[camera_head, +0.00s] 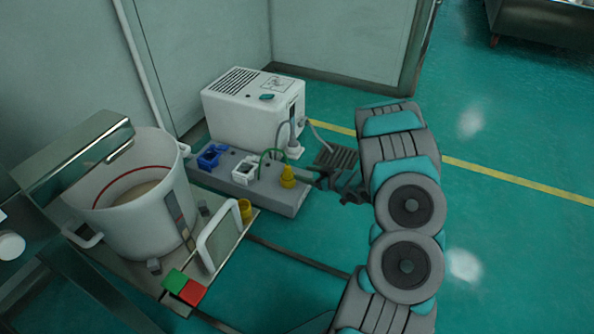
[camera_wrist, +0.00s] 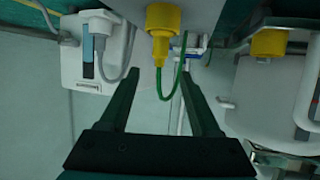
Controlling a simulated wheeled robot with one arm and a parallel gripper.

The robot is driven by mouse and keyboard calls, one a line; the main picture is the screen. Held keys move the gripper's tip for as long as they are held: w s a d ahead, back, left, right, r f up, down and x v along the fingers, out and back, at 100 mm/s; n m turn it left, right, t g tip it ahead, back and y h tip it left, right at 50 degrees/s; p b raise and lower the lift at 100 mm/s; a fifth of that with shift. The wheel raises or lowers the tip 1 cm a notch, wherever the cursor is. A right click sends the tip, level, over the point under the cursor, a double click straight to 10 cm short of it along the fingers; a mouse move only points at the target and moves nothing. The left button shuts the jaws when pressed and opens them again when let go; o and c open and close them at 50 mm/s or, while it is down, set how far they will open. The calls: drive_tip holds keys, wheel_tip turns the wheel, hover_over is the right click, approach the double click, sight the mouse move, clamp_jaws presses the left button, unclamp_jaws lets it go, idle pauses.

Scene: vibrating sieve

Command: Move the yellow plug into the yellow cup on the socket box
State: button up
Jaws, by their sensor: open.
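The yellow plug (camera_head: 287,171) stands upright on the right end of the grey socket box (camera_head: 259,196), with a green cable looping from its top. A wider yellow cup (camera_head: 288,183) appears directly below it, and the plug seems to sit in it. In the wrist view, which is upside down, the wide yellow part (camera_wrist: 163,17) is at the top, with the narrower plug (camera_wrist: 159,46) and cable below. My gripper (camera_head: 316,180) is just right of the plug; in the wrist view its open fingers (camera_wrist: 160,83) flank the cable, apart from the plug.
Another yellow cup (camera_head: 245,211) is on the plate by the white sieve pot (camera_head: 140,205). Blue (camera_head: 209,157) and white (camera_head: 243,171) connectors sit along the socket box. A white machine (camera_head: 253,108) stands behind it. The floor right of my arm is clear.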

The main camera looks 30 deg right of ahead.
drive_tip(key=s+d+r+m+g+h, duration=0.1)
drive_tip(key=d+r+g+h, duration=0.2)
drive_tip(key=d+r+h, duration=0.5)
drive_tip(key=s+a+r+m+g+h, duration=0.2)
drive_tip(key=s+a+r+g, duration=0.1)
drive_tip(key=s+r, duration=0.55)
drive_tip(key=s+a+r+g+y, duration=0.2)
drive_tip(key=s+a+r+g, duration=0.2)
drive_tip(key=s+a, duration=1)
drive_tip(key=s+a+r+m+g+y, duration=0.1)
drive_tip(key=s+a+r+g+y, duration=0.2)
drive_tip(key=s+a, duration=1.1)
drive_tip(key=s+r+g, duration=0.1)
drive_tip(key=s+r, duration=0.1)
drive_tip(key=s, duration=0.3)
drive_tip(key=shift+s+a+g, duration=0.3)
drive_tip(key=shift+s+a, duration=0.1)
